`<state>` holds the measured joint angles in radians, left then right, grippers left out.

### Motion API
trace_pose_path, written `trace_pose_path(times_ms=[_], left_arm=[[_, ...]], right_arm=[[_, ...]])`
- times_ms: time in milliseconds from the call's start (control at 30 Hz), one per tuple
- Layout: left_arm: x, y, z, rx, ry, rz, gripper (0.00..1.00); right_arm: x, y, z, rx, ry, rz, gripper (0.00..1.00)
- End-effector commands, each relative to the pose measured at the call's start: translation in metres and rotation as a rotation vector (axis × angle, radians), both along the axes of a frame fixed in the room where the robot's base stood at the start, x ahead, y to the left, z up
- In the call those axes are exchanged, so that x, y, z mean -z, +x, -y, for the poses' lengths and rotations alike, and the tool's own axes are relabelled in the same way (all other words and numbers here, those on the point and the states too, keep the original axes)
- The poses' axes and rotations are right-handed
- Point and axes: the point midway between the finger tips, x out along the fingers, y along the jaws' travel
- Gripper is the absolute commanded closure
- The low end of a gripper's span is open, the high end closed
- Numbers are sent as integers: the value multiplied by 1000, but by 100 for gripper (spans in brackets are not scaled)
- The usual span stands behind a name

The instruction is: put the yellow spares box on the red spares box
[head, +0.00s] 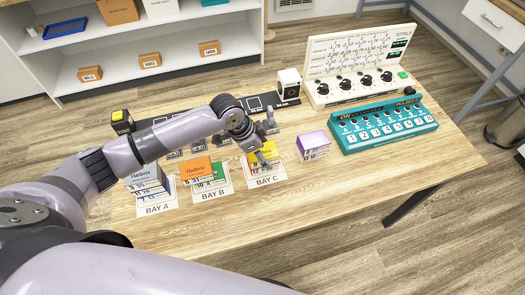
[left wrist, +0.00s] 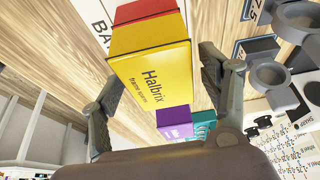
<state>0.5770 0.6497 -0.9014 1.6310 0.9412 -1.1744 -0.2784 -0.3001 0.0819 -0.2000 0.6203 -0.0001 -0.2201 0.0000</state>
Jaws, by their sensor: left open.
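The yellow spares box (head: 265,147) is at BAY C in the head view, partly hidden by my left gripper (head: 262,153). In the left wrist view the yellow box (left wrist: 155,78) shows its labelled face, between the spread fingers of my left gripper (left wrist: 165,100), which is open. The red spares box (left wrist: 145,12) shows directly beyond the yellow one, which appears to rest on it with their edges about in line. In the head view the red box is hard to make out. My right gripper is not in view.
An orange box (head: 195,168) stands on a green one at BAY B, with another stack (head: 146,176) at BAY A. A purple box (head: 314,142) stands to the right. The teal button panel (head: 383,127) and white dial console (head: 360,85) are farther right. The front right tabletop is clear.

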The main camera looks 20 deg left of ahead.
Motion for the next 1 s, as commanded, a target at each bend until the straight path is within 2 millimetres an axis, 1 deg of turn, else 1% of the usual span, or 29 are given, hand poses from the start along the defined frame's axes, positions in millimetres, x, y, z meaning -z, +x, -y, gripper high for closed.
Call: trace_pose_path(times_ms=[167, 400, 600, 800, 1000], left_arm=[[-20, -3, -7, 0, -1, 4, 31], [-69, -14, -24, 0, 0, 5, 31], [-100, -21, -34, -1, -1, 3, 31], [-112, -25, -38, -1, -1, 0, 31], [-113, -25, -38, -1, -2, -1, 31]], right_arm=[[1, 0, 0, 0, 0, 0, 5], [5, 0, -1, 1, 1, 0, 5], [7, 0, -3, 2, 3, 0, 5], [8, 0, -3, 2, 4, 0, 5], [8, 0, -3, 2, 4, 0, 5]])
